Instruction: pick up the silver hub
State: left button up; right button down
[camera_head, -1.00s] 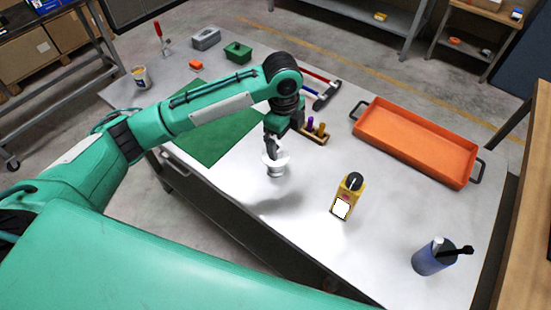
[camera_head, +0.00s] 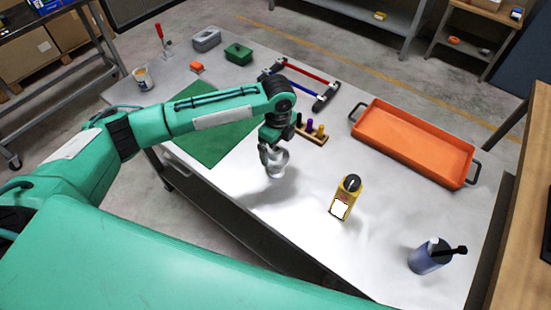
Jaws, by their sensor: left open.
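The silver hub (camera_head: 279,168) stands on the pale table near its front edge, in the middle of the head view. My left gripper (camera_head: 270,154) is pointing down right at the hub, with its fingers against or just behind the hub's upper left part. The gripper is open. The fingers and the hub overlap in the picture, so I cannot tell whether they touch. My right gripper is not in view.
A wooden block with several pegs (camera_head: 312,132) is close behind the gripper. A green mat (camera_head: 205,135) lies left.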

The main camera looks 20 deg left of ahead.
aim_at(275, 160)
pick_arm(q)
jog(key=f, duration=0.1)
jog(key=f+p, duration=0.1)
jog(key=f, duration=0.1)
jog(key=shift+a+f+p, duration=0.3)
jog(key=shift+a, duration=0.1)
jog(key=shift+f, duration=0.5)
jog(key=c, duration=1.1)
jog(key=shift+c, duration=0.7)
jog(key=shift+r, duration=0.15)
